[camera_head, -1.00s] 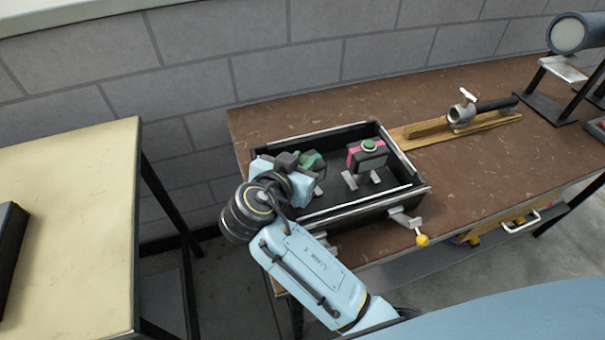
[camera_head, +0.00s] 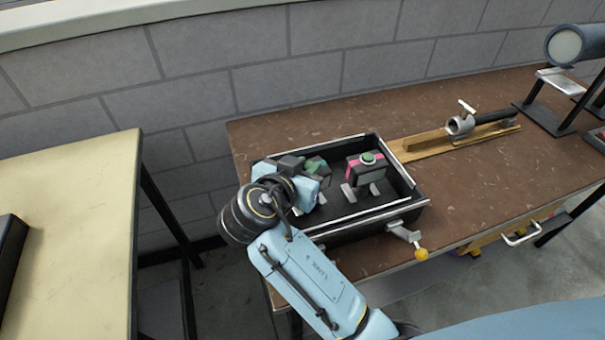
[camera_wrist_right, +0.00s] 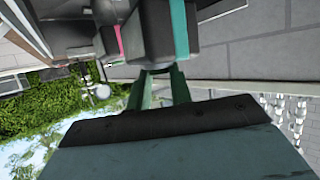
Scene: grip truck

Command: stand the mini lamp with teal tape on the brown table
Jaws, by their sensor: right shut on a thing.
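My right gripper (camera_head: 306,176) is over the left part of a black open tray on the brown table (camera_head: 460,190). It is shut on a dark mini lamp with teal tape (camera_head: 316,166), largely hidden behind the gripper in the head view. In the right wrist view the teal band (camera_wrist_right: 179,28) shows on the held lamp's dark body. A second mini lamp with pink tape (camera_head: 366,170) and a green top stands in the tray to the right, apart from the gripper. My left gripper is not in view.
The black tray (camera_head: 405,178) has raised walls and a clamp with a yellow knob (camera_head: 421,254) at its front. A wooden board with a metal clamp (camera_head: 460,127) lies to its right. A cream table (camera_head: 75,220) stands at the left. Brown tabletop is bare right of the tray.

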